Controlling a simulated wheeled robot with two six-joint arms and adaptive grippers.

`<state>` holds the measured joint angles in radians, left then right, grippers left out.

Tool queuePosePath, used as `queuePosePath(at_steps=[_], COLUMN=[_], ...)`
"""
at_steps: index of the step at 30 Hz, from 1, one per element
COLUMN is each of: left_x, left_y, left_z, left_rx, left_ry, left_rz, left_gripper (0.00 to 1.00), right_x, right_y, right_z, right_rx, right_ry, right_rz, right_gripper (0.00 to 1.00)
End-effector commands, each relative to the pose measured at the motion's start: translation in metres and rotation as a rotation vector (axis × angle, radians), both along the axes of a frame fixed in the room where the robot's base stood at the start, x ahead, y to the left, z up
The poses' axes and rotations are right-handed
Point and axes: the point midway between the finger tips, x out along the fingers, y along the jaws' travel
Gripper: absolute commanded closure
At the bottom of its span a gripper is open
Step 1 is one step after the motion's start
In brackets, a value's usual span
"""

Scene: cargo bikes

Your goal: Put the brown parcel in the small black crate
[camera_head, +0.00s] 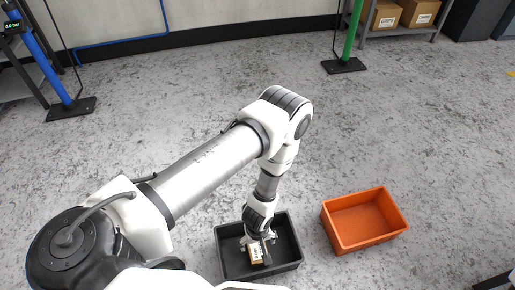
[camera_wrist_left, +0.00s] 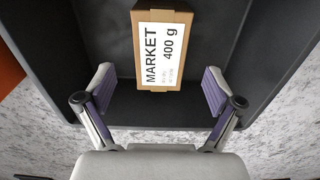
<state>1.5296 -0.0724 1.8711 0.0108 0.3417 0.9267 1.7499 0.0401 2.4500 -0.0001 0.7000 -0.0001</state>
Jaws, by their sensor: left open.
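The brown parcel (camera_head: 255,252) is inside the small black crate (camera_head: 290,236) in the head view. In the left wrist view the parcel (camera_wrist_left: 137,48) shows a white label reading "MARKET 400 g", and the dark crate wall (camera_wrist_left: 270,40) surrounds it. My left gripper (camera_wrist_left: 160,90) is open, with one finger on each side of the parcel's near end and a gap to it on both sides. In the head view the left gripper (camera_head: 260,238) reaches down into the crate. I cannot tell whether the parcel rests on the crate floor. My right gripper is not in view.
An orange crate (camera_head: 364,219) stands on the grey floor to the right of the black crate and looks empty. A green post (camera_head: 352,35) and a blue post (camera_head: 47,65) stand at the back. A shelf with cardboard boxes (camera_head: 385,14) is at the back right.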

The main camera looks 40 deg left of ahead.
Motion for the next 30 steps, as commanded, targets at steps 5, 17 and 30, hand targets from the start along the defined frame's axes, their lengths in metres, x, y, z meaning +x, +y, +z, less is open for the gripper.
queuePosePath(at_steps=[5, 17, 30], left_x=[0.0, -0.084, -0.1], left_y=[0.0, 0.026, 0.027], left_z=[0.039, 0.131, 0.16], left_rx=[0.0, -0.005, -0.006], left_ry=[0.0, 0.002, -0.003], left_rz=[-0.001, -0.664, -0.827], left_gripper=[0.08, 0.08, 0.25], right_x=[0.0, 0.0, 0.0], right_y=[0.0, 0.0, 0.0], right_z=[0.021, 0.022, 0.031], right_rx=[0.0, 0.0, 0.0], right_ry=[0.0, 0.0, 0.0], right_rz=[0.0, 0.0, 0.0], right_gripper=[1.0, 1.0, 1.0])
